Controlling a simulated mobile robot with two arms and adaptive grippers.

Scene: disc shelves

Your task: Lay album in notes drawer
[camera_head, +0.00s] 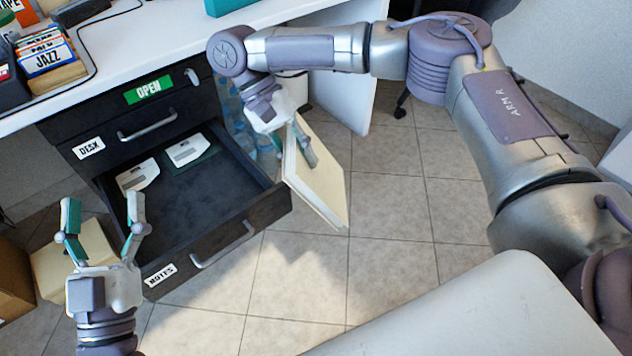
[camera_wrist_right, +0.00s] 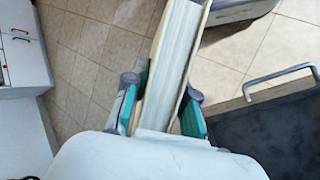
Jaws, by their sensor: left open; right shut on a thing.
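The album (camera_head: 318,180) is a thick cream book with pale page edges. In the head view my right gripper (camera_head: 304,140) is shut on its upper part, and the album hangs tilted just right of the open drawer. In the right wrist view the album (camera_wrist_right: 174,65) stands between both finger pads of my right gripper (camera_wrist_right: 165,110). The notes drawer (camera_head: 225,245), labelled NOTES, is pulled out and holds two white items at its back; its floor is otherwise bare. My left gripper (camera_head: 102,225) is open and empty at the drawer's left side.
The white desktop (camera_head: 150,40) carries a box of JAZZ-labelled discs (camera_head: 50,60). A cream box-like thing (camera_head: 75,258) and a brown box (camera_head: 12,280) stand at the left. Tiled floor (camera_head: 390,215) is clear at the right.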

